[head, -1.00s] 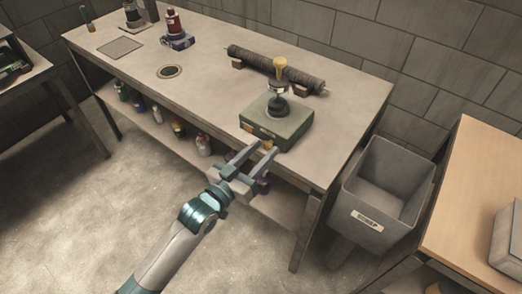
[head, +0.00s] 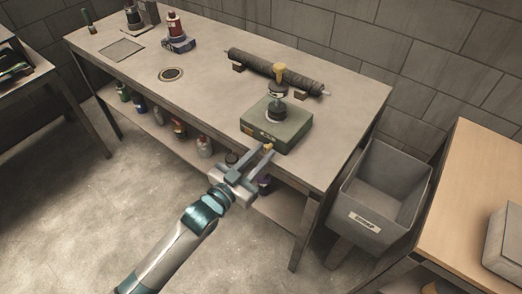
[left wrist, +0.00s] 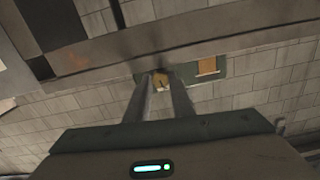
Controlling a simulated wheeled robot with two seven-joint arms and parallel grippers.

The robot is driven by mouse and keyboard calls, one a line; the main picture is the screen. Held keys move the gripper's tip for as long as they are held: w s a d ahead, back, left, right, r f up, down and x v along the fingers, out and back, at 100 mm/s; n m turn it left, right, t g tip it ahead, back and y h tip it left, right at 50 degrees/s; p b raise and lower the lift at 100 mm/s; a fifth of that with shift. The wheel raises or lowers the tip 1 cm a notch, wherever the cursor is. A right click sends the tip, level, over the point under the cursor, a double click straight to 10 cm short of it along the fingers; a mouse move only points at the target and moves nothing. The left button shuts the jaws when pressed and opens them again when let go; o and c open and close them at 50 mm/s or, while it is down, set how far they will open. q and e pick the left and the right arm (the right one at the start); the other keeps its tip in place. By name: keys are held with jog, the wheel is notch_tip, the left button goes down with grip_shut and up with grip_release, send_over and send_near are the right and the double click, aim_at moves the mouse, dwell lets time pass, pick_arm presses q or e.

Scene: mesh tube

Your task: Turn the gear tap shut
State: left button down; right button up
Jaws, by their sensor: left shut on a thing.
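The gear tap looks to be the small yellow piece (head: 269,147) low on the box's front. My left gripper (head: 260,155) is at that front and shut on the yellow tap. In the left wrist view the tap (left wrist: 161,82) shows between the fingertips, with a small dark mark on its face. The fingers hide its sides, so I cannot tell how far it is turned. My right gripper is not in view.
A dark mesh roll (head: 275,72) lies on supports behind the box. The workbench (head: 215,95) is mostly clear to the left. Bottles stand on the shelf below. A grey bin (head: 375,195) and a wooden table (head: 470,200) are at the right.

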pick_arm(q)
jog(key=shift+m+p, duration=0.4)
jog(key=shift+m, duration=0.7)
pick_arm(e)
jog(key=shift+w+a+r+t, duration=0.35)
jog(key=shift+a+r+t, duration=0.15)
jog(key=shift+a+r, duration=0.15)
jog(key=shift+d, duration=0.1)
pick_arm(q)
jog(key=c, duration=1.5)
grip_release()
jog(key=shift+c, duration=0.2)
jog(key=shift+s+a+f, duration=0.1)
jog(key=shift+s+a, duration=0.2)
jog(key=shift+s, duration=0.1)
jog(key=b+v, duration=0.2)
jog(key=v, duration=1.4)
jog(key=shift+s+b, duration=0.2)
jog(key=shift+b, duration=0.1)
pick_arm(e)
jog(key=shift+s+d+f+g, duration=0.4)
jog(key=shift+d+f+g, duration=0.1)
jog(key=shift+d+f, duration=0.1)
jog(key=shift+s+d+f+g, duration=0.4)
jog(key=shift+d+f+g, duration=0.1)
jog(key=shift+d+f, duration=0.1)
pick_arm(q)
jog(key=shift+a, duration=0.15)
